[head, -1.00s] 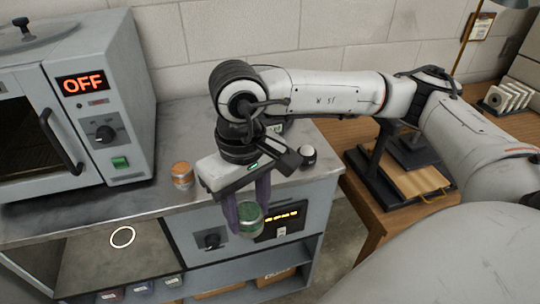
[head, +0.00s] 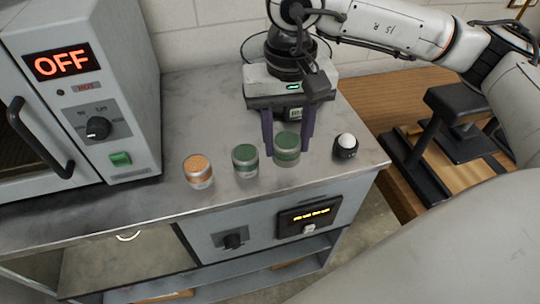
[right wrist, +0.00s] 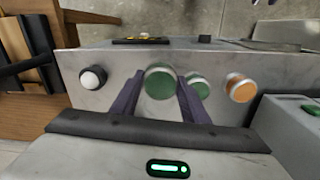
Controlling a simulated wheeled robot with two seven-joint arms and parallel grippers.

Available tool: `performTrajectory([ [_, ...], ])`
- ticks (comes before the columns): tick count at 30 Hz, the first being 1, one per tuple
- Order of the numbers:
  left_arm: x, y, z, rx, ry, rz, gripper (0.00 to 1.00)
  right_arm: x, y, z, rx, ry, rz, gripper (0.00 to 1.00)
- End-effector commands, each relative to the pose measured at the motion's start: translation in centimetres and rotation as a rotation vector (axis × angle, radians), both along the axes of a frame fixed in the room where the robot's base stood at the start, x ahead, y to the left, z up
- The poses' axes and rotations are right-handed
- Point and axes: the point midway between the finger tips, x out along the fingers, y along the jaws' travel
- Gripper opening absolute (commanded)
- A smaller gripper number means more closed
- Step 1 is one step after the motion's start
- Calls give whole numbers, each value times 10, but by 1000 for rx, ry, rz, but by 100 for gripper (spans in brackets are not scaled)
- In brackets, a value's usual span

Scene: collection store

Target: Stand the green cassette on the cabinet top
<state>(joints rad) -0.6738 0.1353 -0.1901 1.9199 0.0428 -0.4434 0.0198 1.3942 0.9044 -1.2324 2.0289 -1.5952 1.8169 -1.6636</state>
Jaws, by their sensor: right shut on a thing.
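My right gripper (head: 287,146) points down over the grey metal cabinet top (head: 215,110), its two purple fingers shut on a green-topped round cassette (head: 286,150). The cassette is upright, near the cabinet's front edge. It also shows between the fingers in the right wrist view (right wrist: 160,82), larger than its neighbours. I cannot tell whether its base touches the top. A second green cassette (head: 245,161) stands on the cabinet just left of it, and also shows in the right wrist view (right wrist: 197,87). My left gripper is not in view.
An orange-topped cassette (head: 198,171) stands further left. A small dark holder with a white ball (head: 345,147) stands to the right. The oven (head: 85,100) reading OFF fills the left. A wooden table (head: 405,95) adjoins at right.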

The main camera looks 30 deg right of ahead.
Motion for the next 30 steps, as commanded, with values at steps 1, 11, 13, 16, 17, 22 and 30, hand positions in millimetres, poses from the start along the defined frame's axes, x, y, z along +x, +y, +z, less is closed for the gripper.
performTrajectory([
  [1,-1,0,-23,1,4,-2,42,9,-8,-4,-3,-12,-133,18],
  [11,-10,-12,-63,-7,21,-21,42,28,-42,39,16,-13,-827,18],
  [13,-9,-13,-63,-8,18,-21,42,28,-44,41,17,-9,-883,18],
  [16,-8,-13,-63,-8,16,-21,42,27,-46,29,15,-5,-913,18],
  [17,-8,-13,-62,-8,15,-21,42,27,-46,23,15,-5,-914,18],
  [22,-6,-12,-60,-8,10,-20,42,27,-46,-5,17,-6,-912,18],
  [30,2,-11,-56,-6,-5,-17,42,27,-45,-30,17,-6,-909,18],
])
